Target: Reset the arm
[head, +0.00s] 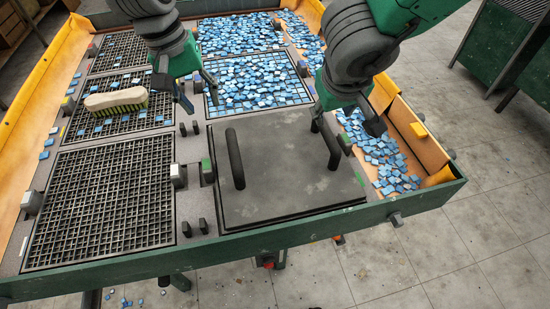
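My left gripper (201,101) hangs over the divider between the middle grid and the tile-filled middle frame. Its two fingers are apart with nothing between them. My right gripper (346,126) is at the right edge of the dark flat plate (283,175), near the plate's right black handle (327,145). Its fingers look spread. One overlaps the top of that handle in the picture, and I cannot tell if they touch. The plate lies flat over the near frame, and its left handle (235,158) is clear of both grippers.
A brush (115,100) lies on the middle left grid (98,125) among a few blue tiles. The near left grid (102,203) is empty. Blue tiles fill the middle frame (255,83) and lie loose in the right trough (385,165). A green rail (240,245) edges the table.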

